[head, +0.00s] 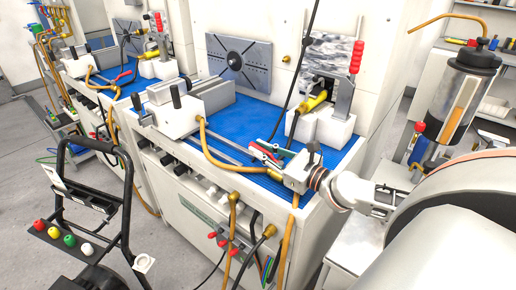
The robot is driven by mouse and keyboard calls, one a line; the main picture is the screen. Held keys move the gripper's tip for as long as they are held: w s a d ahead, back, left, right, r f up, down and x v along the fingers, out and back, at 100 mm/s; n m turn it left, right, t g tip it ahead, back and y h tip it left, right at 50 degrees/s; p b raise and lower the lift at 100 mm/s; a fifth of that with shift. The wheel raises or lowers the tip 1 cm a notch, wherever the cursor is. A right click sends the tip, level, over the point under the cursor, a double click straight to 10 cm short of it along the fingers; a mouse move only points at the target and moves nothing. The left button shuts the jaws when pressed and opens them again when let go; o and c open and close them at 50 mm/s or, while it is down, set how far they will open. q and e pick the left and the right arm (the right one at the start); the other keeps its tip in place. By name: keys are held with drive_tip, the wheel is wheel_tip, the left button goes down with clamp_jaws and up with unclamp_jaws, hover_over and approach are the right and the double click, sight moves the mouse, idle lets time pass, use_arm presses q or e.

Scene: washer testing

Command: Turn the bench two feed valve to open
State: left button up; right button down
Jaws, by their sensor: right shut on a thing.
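My right arm comes in from the right, and my right gripper (276,160) is over the near bench's front right part. It is shut on a small red lever handle (262,148), which looks like the feed valve handle. The near bench (195,200) has a blue ribbed top (262,118). My left gripper is not in view.
A grey clamping fixture (196,100) stands on the bench's left. A white block with a red-handled clamp (355,57) stands behind my gripper. An orange hose (213,155) runs close to it. A black-framed cart (95,200) stands at left. A metal cylinder (462,95) stands at right.

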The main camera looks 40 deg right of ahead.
drive_tip(key=shift+a+f+y, duration=0.1)
drive_tip(key=shift+a+y, duration=0.05)
drive_tip(key=shift+y, duration=0.25)
drive_tip(key=c, duration=2)
unclamp_jaws()
drive_tip(key=shift+o, duration=0.2)
drive_tip(key=shift+v, duration=6.05)
